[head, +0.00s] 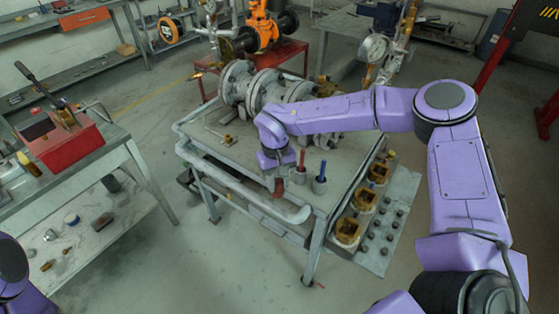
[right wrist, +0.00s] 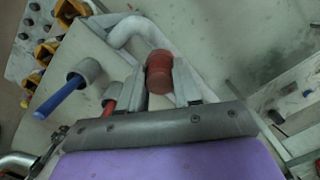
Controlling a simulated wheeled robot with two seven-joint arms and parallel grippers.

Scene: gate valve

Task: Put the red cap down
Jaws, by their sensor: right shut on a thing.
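My right gripper (head: 277,184) points down over the front edge of the grey work table (head: 235,150). In the right wrist view the fingers (right wrist: 160,88) are shut on the red cap (right wrist: 159,70), a short round ribbed piece. The cap also shows under the gripper in the head view as a small dark red patch (head: 279,194). It is close to the bent pale pipe (right wrist: 130,30); I cannot tell whether they touch. My left gripper is out of view; only part of that arm shows at lower left.
Beside the gripper stand a red-handled (head: 301,160) and a blue-handled tool (head: 322,170) in grey cups. A flanged grey valve assembly (head: 262,88) lies at the table's back. Yellow-brown blocks (head: 348,231) line a plate on the right. A bench with a red box (head: 62,142) stands left.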

